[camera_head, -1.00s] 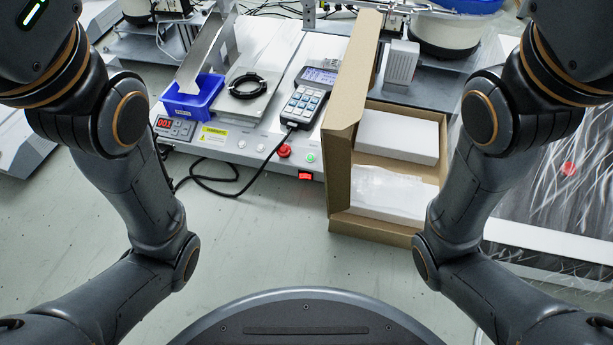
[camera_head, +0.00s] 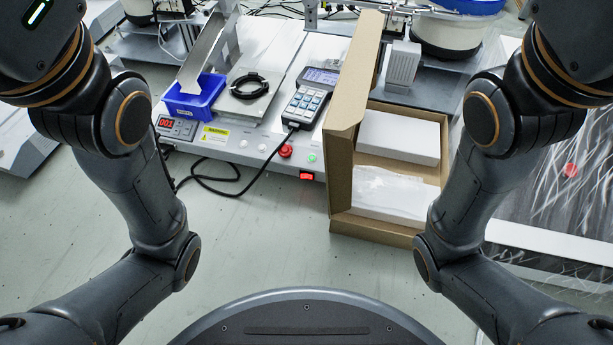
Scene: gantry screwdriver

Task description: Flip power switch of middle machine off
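The middle machine (camera_head: 225,145) is a grey bench unit ahead of me. Its red rocker power switch (camera_head: 306,175) sits low on the front panel, near the right end, and looks lit. A red round button (camera_head: 286,151) and a green button (camera_head: 312,158) are above it. A red display (camera_head: 174,127) reading 001 is lit at the panel's left. Both my arms show at the sides, but neither gripper is in the picture, and nothing of mine is near the switch.
An open cardboard box (camera_head: 340,195) with white packages stands just right of the switch.

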